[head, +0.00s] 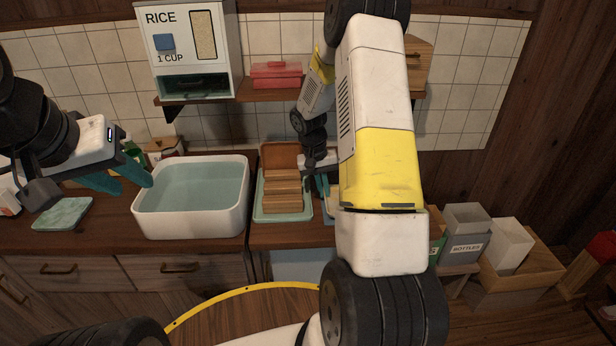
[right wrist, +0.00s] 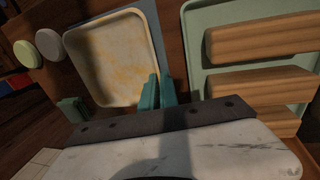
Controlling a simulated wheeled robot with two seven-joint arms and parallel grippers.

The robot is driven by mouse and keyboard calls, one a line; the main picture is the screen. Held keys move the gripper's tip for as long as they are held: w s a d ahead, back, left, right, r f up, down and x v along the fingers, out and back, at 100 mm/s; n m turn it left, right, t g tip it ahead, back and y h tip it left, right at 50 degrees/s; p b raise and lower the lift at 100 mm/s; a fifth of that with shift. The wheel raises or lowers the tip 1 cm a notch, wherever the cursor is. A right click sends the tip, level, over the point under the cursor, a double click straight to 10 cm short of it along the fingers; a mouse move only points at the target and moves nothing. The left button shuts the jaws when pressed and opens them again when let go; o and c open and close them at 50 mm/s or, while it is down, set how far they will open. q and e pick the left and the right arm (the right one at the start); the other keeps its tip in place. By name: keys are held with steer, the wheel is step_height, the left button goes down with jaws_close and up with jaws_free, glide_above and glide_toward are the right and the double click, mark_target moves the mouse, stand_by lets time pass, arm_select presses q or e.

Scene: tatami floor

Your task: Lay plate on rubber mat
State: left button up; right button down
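A square cream plate (right wrist: 112,58) with yellow-brown stains shows in the right wrist view. It lies over a flat blue-grey surface (right wrist: 172,20) that looks like the rubber mat, with part of it showing along the plate's right side. My right gripper (right wrist: 112,101) is open, with its teal fingers apart at the plate's near edge; the right finger overlaps the plate's near right corner. In the head view my right gripper (head: 322,182) is mostly hidden by my arm, and the plate is hard to make out. My left gripper (head: 120,176) is open and empty, left of the basin.
A white water basin (head: 190,228) stands on the counter. Right of it is a pale green tray (head: 261,212) holding a wooden rack (head: 283,190). A greenish slab (head: 62,213) lies at left. Bins (head: 466,230) stand at right. A shelf with a rice dispenser (head: 190,50) hangs above.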

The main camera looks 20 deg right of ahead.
steer(key=shift+f, duration=0.25)
steer(key=shift+f, duration=0.1)
steer(key=c, duration=2)
jaws_free()
steer(key=o, duration=0.4)
step_height(320, 180, up, 12)
steer(key=a, duration=0.2)
steer(key=s+a+r+n+t+y, duration=0.1)
steer(key=s+a+r+t, duration=0.15)
steer(key=s+r, duration=0.35)
steer(key=s+a+r+t+y, duration=0.1)
steer(key=s+a+r, duration=0.25)
steer(key=r, duration=0.45)
steer(key=s+a+r+t, duration=0.1)
steer(key=s, duration=0.4)
steer(key=s+a+r+n+t+y, duration=0.1)
steer(key=s+a+r, duration=0.1)
steer(key=s, duration=0.2)
steer(key=s+a+r+n+t+y, duration=0.1)
steer(key=s+r, duration=0.1)
steer(key=s, duration=0.3)
steer(key=shift+s+a, duration=0.35)
